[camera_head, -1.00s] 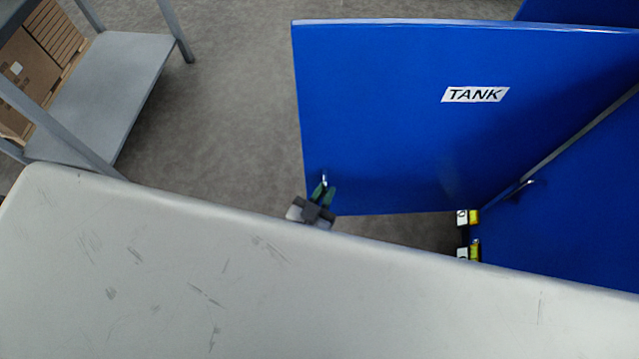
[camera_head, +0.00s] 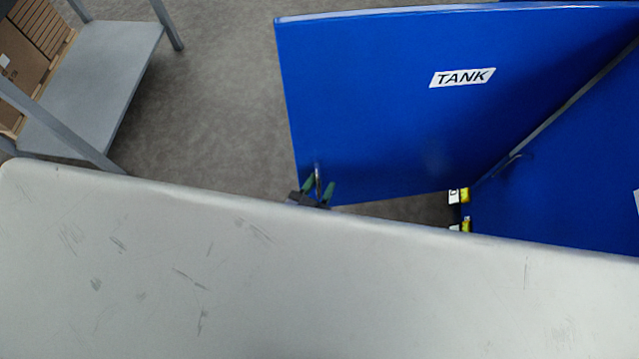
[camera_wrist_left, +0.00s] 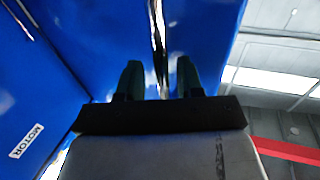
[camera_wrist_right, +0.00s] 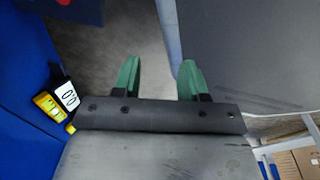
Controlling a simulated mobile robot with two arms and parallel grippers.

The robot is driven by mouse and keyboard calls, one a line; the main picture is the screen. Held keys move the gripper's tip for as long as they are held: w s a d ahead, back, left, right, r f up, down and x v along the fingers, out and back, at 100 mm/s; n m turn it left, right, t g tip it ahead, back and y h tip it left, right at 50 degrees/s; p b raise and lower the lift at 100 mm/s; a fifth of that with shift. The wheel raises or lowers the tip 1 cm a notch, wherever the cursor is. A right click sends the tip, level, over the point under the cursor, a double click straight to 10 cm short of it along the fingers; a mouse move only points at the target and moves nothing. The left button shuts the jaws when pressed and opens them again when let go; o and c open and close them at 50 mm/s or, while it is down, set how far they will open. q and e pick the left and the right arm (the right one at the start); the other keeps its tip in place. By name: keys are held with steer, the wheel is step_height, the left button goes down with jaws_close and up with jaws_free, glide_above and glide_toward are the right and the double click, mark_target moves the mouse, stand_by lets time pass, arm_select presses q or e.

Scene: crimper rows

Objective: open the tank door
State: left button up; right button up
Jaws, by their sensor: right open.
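The blue tank door (camera_head: 380,110) with its TANK label (camera_head: 462,77) stands swung out from the blue cabinet (camera_head: 560,180), with floor visible beside it. Its upright metal handle (camera_head: 318,180) is near the lower left corner. My left gripper (camera_head: 318,189) is at this handle, its green fingers spread on either side. In the left wrist view the handle (camera_wrist_left: 160,45) passes between the open fingers (camera_wrist_left: 158,80), with gaps beside it. My right gripper (camera_wrist_right: 160,80) is open and empty in the right wrist view; I cannot see it in the head view.
A pale scratched surface (camera_head: 250,280) fills the foreground and hides my arms. A grey shelf (camera_head: 100,85) with boxes stands at the left. Yellow devices (camera_head: 464,195) sit by the cabinet; one shows near my right gripper (camera_wrist_right: 48,105). Grey floor (camera_head: 220,90) is clear left of the door.

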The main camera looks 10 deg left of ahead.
arm_select(q)
steer(key=shift+s, duration=0.1)
steer(key=shift+s+a, duration=0.15)
steer(key=shift+s, duration=0.2)
steer(key=v, duration=1)
arm_select(e)
steer(key=shift+s+d+f, duration=0.1)
steer(key=shift+s+f, duration=0.1)
steer(key=shift+s, duration=0.5)
